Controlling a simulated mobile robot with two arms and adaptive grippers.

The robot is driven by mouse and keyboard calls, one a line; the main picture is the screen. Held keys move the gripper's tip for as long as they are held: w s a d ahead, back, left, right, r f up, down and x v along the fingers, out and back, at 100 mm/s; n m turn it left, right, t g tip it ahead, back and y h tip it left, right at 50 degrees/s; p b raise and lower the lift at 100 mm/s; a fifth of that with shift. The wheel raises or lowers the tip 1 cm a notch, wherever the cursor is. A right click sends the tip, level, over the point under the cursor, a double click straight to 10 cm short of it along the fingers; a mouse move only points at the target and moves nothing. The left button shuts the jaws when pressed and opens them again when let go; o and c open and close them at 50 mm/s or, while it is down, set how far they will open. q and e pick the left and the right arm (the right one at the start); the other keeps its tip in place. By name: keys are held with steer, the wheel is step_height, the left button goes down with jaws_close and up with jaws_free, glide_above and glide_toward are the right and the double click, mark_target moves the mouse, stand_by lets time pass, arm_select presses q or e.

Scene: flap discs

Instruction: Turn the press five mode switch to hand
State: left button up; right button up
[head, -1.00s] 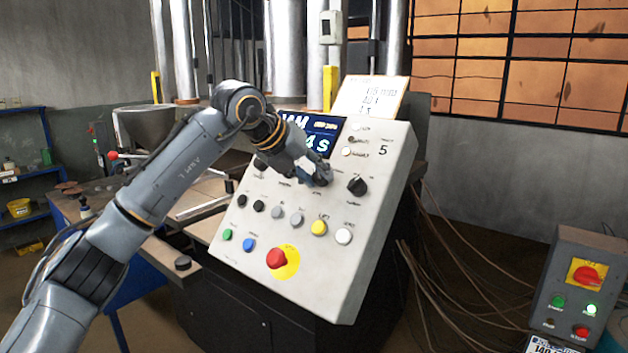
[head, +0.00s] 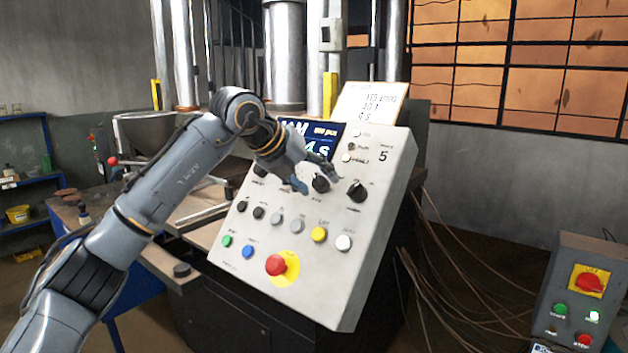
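The press control panel (head: 290,240) is a tilted light grey box with a "5" at its upper right. Its upper row has three black rotary knobs: a left knob (head: 260,171) partly behind my wrist, a middle knob (head: 321,184) and a right knob (head: 357,192). Their small labels are too blurred to read, so I cannot tell which is the mode switch. My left gripper (head: 317,179) is open, its fingers spread on either side of the middle knob. I cannot tell whether they touch it. It appears empty. My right gripper is not in view.
Below the knobs are several push buttons and a red emergency stop (head: 275,264) on a yellow disc. A display (head: 322,131) and a paper sheet (head: 368,104) are at the top. A separate switch box (head: 570,262) stands at right, with loose cables between.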

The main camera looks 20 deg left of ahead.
arm_select(q)
steer(key=v, duration=1.2)
stand_by(0.4)
